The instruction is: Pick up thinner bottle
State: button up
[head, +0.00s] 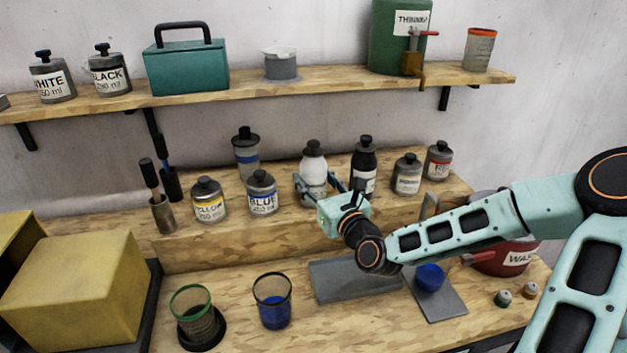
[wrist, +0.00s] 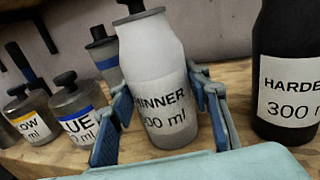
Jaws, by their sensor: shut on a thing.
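The thinner bottle is white with a dark cap and a label reading "THINNER". It stands on the raised wooden step in the head view (head: 314,165) and fills the middle of the wrist view (wrist: 152,65). My gripper (head: 316,188) reaches it from the front, with one finger on each side of its lower body. In the wrist view my gripper (wrist: 160,115) is shut on the bottle around the label. The bottle looks slightly tilted in the wrist view. I cannot tell whether its base still touches the step.
The black hardener bottle (wrist: 285,75) stands close on the right. The blue paint bottle (head: 262,192) and a grey bottle with a blue band (head: 246,150) stand on the left. A shelf (head: 340,85) runs above. Cups (head: 272,302) stand on the lower bench.

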jog(key=shift+r, duration=0.2)
jog(key=shift+r, duration=0.25)
notch_tip(320, 180, up, 3)
jog(key=shift+f, duration=0.2)
jog(key=s+r, duration=0.1)
jog(key=r, duration=0.1)
jog(key=s+d+r+p, duration=0.1)
jog(key=s, duration=0.1)
jog(key=s+r+p, duration=0.1)
jog(key=r, duration=0.1)
jog(key=shift+s+d+r, duration=0.3)
jog(key=shift+d+r, duration=0.05)
jog(key=b, duration=0.8)
send_near(315, 147)
notch_tip(315, 147, up, 4)
jog(key=s, duration=0.3)
jog(key=shift+w, duration=0.1)
jog(key=shift+d+f, duration=0.1)
